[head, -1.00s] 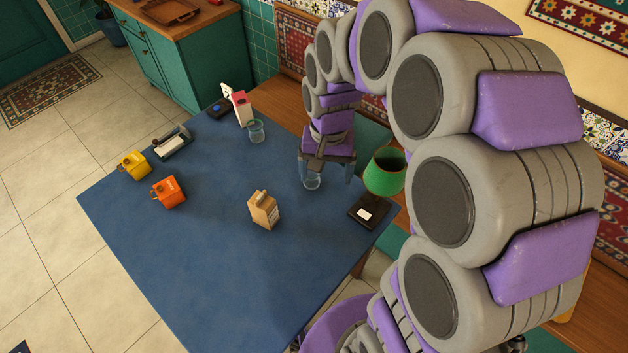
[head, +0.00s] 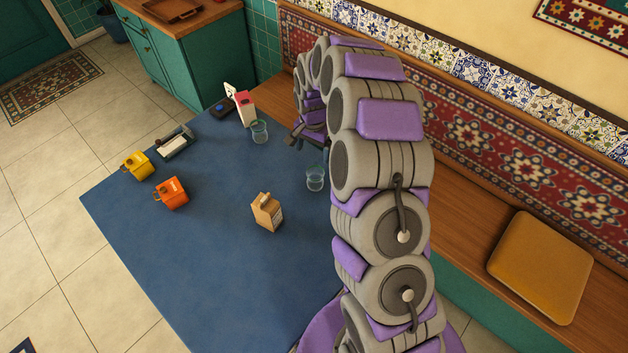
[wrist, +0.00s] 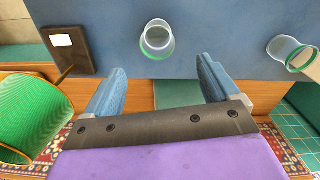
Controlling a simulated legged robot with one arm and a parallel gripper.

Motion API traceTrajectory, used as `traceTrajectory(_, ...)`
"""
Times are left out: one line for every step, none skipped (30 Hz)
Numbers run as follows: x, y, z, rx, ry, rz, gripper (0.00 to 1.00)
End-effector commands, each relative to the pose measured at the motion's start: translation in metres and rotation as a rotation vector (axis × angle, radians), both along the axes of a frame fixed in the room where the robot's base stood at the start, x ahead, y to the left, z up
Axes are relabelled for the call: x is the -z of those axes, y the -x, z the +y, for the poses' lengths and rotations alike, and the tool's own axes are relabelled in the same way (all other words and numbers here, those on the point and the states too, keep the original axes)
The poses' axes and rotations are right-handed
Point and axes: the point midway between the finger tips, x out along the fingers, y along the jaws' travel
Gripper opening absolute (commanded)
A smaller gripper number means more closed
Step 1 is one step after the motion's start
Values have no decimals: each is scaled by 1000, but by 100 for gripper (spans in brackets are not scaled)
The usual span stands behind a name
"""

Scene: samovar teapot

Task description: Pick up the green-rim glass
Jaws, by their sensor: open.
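Two clear glasses stand upright on the blue table (head: 200,260). One glass (head: 315,179) is near the arm; it also shows just beyond my fingers in the wrist view (wrist: 157,40). The other glass (head: 259,132) is beside the pink carton and appears at the right of the wrist view (wrist: 287,50). Both show green round an edge in the wrist view, so I cannot tell clearly which is the green-rim glass. My gripper (wrist: 160,78) is open and empty, apart from both glasses. In the head view my gripper (head: 296,138) is partly hidden behind the arm.
A small brown carton (head: 266,212), orange (head: 171,193) and yellow (head: 137,165) jugs and a pink carton (head: 244,107) stand on the table. The table's front is clear.

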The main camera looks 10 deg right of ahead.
Motion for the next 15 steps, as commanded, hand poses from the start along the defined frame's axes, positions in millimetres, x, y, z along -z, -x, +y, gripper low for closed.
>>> traceTrajectory(11, 1, 0, 0, 0, 5, 89)
traceTrajectory(16, 2, -1, -1, 0, 6, 89)
traceTrajectory(24, 2, -1, -2, 0, 8, 89)
traceTrajectory(30, 2, -1, -2, 0, 8, 89)
traceTrajectory(36, 2, -1, -2, 0, 8, 89)
traceTrajectory(44, 2, -1, -1, 0, 6, 89)
traceTrajectory(50, 1, -1, -1, 0, 5, 89)
traceTrajectory(56, 1, -1, 0, 0, 5, 89)
traceTrajectory(64, 2, 0, -1, 0, 5, 89)
traceTrajectory(69, 2, 0, -1, 0, 6, 89)
traceTrajectory(76, 2, 0, -1, 1, 6, 89)
traceTrajectory(84, 2, 0, -2, 1, 8, 89)
traceTrajectory(90, 2, 0, -2, 1, 8, 89)
traceTrajectory(95, 2, 0, -2, 1, 8, 89)
traceTrajectory(100, 2, 0, -2, 1, 6, 89)
